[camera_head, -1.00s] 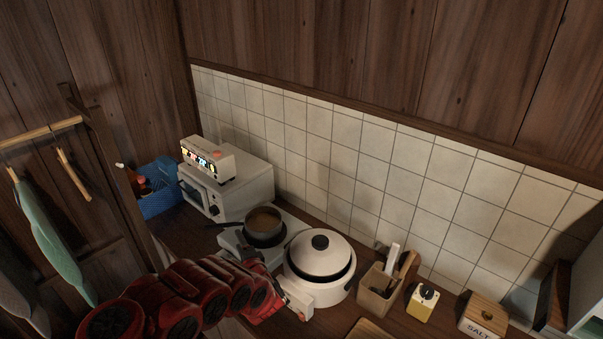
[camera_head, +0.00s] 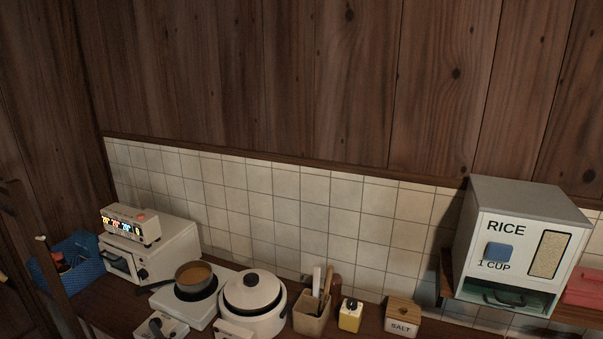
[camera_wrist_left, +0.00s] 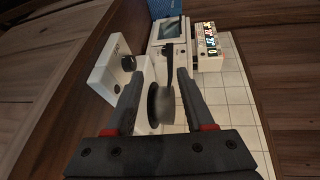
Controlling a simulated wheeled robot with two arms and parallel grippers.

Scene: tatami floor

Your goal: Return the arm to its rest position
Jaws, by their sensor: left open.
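My left gripper (camera_wrist_left: 160,72) shows in the left wrist view with its two dark fingers spread apart and nothing held between them. Beyond the fingers is the small pan (camera_wrist_left: 165,103) with its handle; the gap between gripper and pan is hard to judge. In the head view neither arm shows. There the pan (camera_head: 192,280) with brown contents sits on the white stove (camera_head: 208,312) at the lower left. My right gripper is in no frame.
A white toaster oven (camera_head: 178,250) with a lit display box (camera_head: 131,225) and a blue basket (camera_head: 83,262) stand left. A rice cooker (camera_head: 266,322), utensil holder (camera_head: 308,325), yellow timer (camera_head: 349,318) and salt box (camera_head: 402,325) line the counter. A rice dispenser (camera_head: 505,265) is at right.

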